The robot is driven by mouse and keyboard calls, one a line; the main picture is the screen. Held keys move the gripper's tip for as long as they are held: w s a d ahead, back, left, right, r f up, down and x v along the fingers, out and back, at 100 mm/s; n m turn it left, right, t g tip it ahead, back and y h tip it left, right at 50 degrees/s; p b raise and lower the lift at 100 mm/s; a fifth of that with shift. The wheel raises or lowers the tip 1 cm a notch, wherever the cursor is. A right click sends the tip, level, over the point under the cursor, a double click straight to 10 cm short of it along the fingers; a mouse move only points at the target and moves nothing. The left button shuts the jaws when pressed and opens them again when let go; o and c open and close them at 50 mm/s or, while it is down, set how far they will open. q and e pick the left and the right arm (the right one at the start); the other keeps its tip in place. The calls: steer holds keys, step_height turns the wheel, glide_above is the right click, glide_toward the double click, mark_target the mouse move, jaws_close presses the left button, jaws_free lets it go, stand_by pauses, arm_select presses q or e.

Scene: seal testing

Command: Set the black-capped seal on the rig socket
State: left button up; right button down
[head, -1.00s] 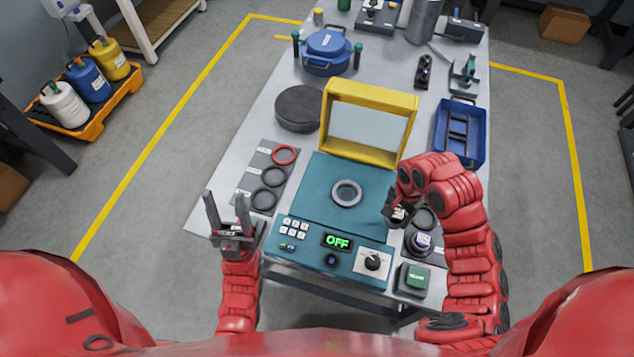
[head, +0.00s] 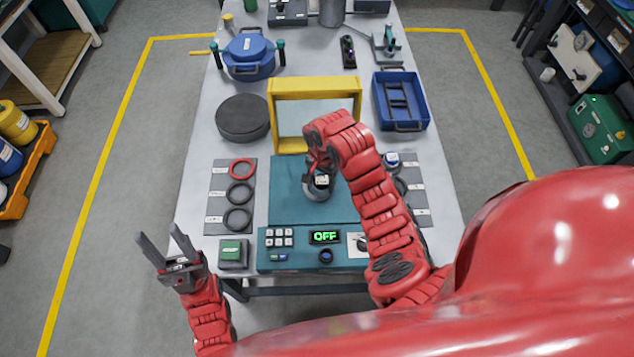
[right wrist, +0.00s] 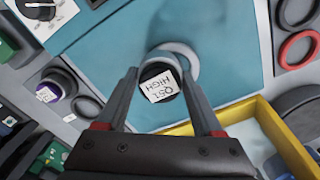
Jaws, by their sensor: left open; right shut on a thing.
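The black-capped seal (right wrist: 152,74), with a white label on its cap, is between the fingers of my right gripper (right wrist: 162,92) in the right wrist view. My right gripper (head: 319,172) is shut on the seal (head: 318,190) over the teal rig plate (head: 285,207) in the head view. The pale ring socket (right wrist: 184,62) shows partly behind the seal, slightly offset from it; whether they touch cannot be told. In the head view the seal and gripper cover most of the socket. My left gripper (head: 156,232) is open and empty off the table's front left.
A yellow-framed guard (head: 272,105) stands behind the plate. The rig panel (head: 290,258) reads OFF. Rings lie on a left mat (head: 216,180). A purple-capped seal (right wrist: 50,92) sits on the right mat. A black disc (head: 242,118) and blue tray (head: 401,126) stand farther back.

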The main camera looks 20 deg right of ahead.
mark_target(318, 180)
steer(key=shift+w+a+f+b, duration=0.15)
steer(key=shift+w+b, duration=0.25)
steer(key=shift+w, duration=1)
step_height(318, 180, down, 2)
steer(key=shift+s+f+p, duration=0.1)
steer(key=shift+f+p, duration=0.05)
steer(key=shift+p, duration=1.05)
steer(key=shift+f, duration=0.55)
steer(key=shift+f, duration=0.1)
steer(key=shift+c, duration=0.2)
jaws_free()
